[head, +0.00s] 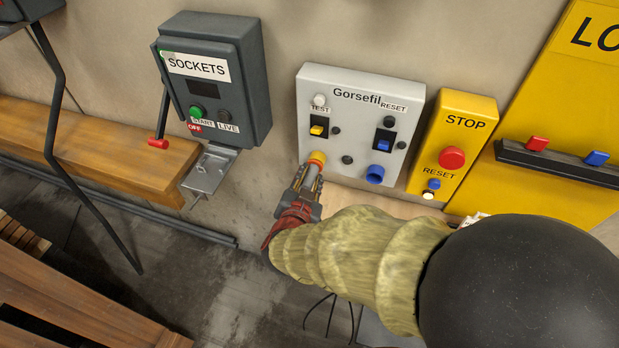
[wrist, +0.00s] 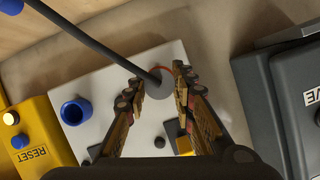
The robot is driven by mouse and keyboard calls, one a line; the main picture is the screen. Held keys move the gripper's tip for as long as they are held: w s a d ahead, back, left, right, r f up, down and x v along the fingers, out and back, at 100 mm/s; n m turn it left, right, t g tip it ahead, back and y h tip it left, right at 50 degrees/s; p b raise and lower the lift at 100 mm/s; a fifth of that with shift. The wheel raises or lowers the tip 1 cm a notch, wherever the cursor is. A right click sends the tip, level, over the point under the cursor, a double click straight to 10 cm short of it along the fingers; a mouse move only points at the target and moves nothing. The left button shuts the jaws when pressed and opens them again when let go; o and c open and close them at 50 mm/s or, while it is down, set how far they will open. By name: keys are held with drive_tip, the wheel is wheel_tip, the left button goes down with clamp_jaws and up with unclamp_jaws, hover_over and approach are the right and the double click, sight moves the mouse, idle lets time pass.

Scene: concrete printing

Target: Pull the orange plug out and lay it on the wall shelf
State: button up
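The orange plug (head: 316,160) sits in the lower left of the white Gorsefil panel (head: 349,93). In the wrist view it shows as a grey round end with an orange-red rim (wrist: 158,82) and a dark cable. My gripper (head: 309,177) is at the plug, with one finger on each side; the wrist view shows the fingers (wrist: 157,80) spread, with a gap beside the plug. I see no firm grip. A pale wooden shelf (head: 352,204) is on the wall below the panel, partly hidden by my arm; it also shows in the wrist view (wrist: 100,28).
A blue socket (head: 375,174) is right of the plug. The yellow STOP box (head: 466,127) stands right of the panel. The grey SOCKETS box (head: 217,97) with its lever and a metal bracket (head: 209,171) is left, above a thick wooden beam (head: 90,138).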

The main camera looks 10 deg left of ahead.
clamp_jaws()
drive_tip(key=shift+s, duration=0.15)
drive_tip(key=shift+s+a+p, duration=0.15)
drive_tip(key=shift+s+p, duration=0.5)
drive_tip(key=shift+s, duration=0.8)
drive_tip(key=shift+s+a+p, duration=0.1)
drive_tip(key=shift+s+p, duration=0.5)
drive_tip(key=shift+s, duration=0.8)
drive_tip(key=shift+s, duration=0.1)
drive_tip(key=s, duration=0.2)
drive_tip(key=s+p, duration=0.1)
drive_tip(key=s, duration=0.1)
drive_tip(key=s+p, duration=0.1)
drive_tip(key=shift+s+a, duration=0.25)
drive_tip(key=shift+s, duration=0.15)
